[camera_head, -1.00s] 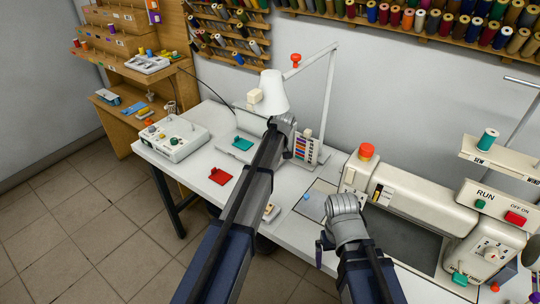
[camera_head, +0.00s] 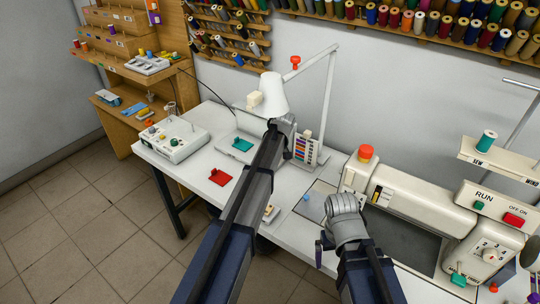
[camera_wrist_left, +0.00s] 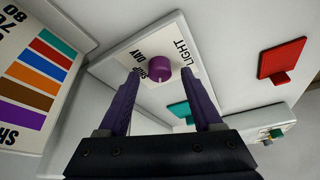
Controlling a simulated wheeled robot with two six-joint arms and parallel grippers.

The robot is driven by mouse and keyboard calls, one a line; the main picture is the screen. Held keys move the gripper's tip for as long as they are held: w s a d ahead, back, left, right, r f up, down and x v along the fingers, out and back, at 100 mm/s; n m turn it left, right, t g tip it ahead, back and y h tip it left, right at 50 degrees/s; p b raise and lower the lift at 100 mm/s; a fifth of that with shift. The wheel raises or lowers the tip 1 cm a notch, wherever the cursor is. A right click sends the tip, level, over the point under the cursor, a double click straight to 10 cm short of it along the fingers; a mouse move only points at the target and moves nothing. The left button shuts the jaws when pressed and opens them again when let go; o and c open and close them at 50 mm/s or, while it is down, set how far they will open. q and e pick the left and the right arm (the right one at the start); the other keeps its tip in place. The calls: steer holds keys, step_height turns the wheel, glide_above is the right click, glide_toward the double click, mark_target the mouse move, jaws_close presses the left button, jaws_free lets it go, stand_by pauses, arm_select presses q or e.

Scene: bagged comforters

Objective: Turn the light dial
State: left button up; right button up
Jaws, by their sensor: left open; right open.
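The light dial (camera_wrist_left: 160,67) is a round purple knob with a pale mark, on a white plate (camera_wrist_left: 125,58) lettered "LIGHT" and "DAY" in the left wrist view. My left gripper (camera_wrist_left: 163,78) is open, its two purple fingers reaching toward the dial, one on each side. I cannot tell whether they touch it. In the head view my left arm hides the dial and the gripper. A white desk lamp (camera_head: 269,92) stands behind that arm. My right gripper (camera_head: 320,247) is partly hidden by its own wrist, low in front of the sewing machine.
A colour-striped card holder (camera_head: 305,149) stands close beside the left wrist. A red pad (camera_head: 220,177) and a control box (camera_head: 174,139) lie on the white table's left part. The sewing machine (camera_head: 420,197) fills the right. Thread racks line the wall.

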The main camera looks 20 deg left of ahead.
arm_select(q)
steer(key=p+v, duration=0.6)
steer(key=v, duration=0.1)
steer(key=shift+s, duration=0.1)
steer(key=s+d+m+g, duration=0.1)
steer(key=s+d+m, duration=0.3)
steer(key=s, duration=0.7)
steer(key=s+d+m+g+h, duration=0.1)
steer(key=s+d+m, duration=0.3)
steer(key=s, duration=0.7)
steer(key=s+d+m+g+h+p, duration=0.1)
steer(key=s+d+m, duration=0.3)
steer(key=s, duration=0.8)
steer(key=shift+d+f+m, duration=0.3)
steer(key=shift+d+m, duration=0.1)
steer(key=shift+d, duration=0.75)
